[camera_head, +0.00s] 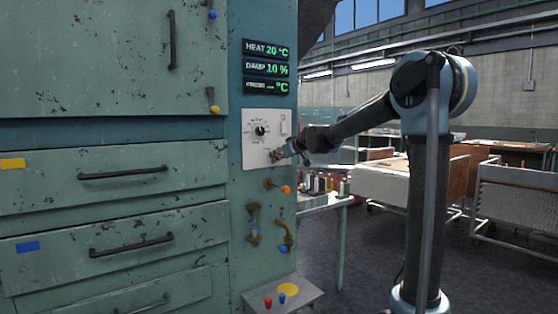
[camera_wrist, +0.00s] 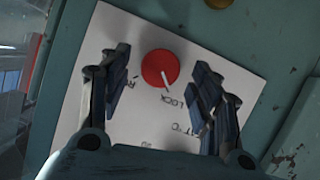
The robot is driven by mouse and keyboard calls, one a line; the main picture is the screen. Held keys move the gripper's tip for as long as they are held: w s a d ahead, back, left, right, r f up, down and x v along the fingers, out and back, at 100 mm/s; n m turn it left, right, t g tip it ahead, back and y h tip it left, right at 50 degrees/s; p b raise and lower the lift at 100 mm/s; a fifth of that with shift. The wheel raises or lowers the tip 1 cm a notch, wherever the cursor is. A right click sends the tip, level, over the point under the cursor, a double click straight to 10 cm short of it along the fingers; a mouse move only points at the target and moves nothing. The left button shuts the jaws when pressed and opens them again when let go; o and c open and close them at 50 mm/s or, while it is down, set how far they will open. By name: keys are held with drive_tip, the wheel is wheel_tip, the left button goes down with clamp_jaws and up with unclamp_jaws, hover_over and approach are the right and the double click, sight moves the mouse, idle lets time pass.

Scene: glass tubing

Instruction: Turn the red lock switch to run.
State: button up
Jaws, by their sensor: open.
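The red lock switch (camera_wrist: 158,66) is a round knob on a white panel (camera_wrist: 88,75) in the wrist view. Its white pointer line aims at the LOCK label (camera_wrist: 173,103). A partly hidden label beginning with R (camera_wrist: 128,84) lies to the left of the knob. My gripper (camera_wrist: 163,72) is open, with one finger on each side of the knob and visible gaps to it. In the head view my gripper (camera_head: 282,153) is at the lower part of the white panel (camera_head: 251,124) and covers most of the switch.
A black dial (camera_head: 260,131) sits above my gripper on the panel. Green displays (camera_head: 267,68) are higher up. An orange-tipped valve lever (camera_head: 279,187) is just below the panel. A side table with bottles (camera_head: 320,184) stands to the right.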

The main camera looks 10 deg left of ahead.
drive_tip(key=shift+x, duration=1.2)
drive_tip(key=c, duration=1.1)
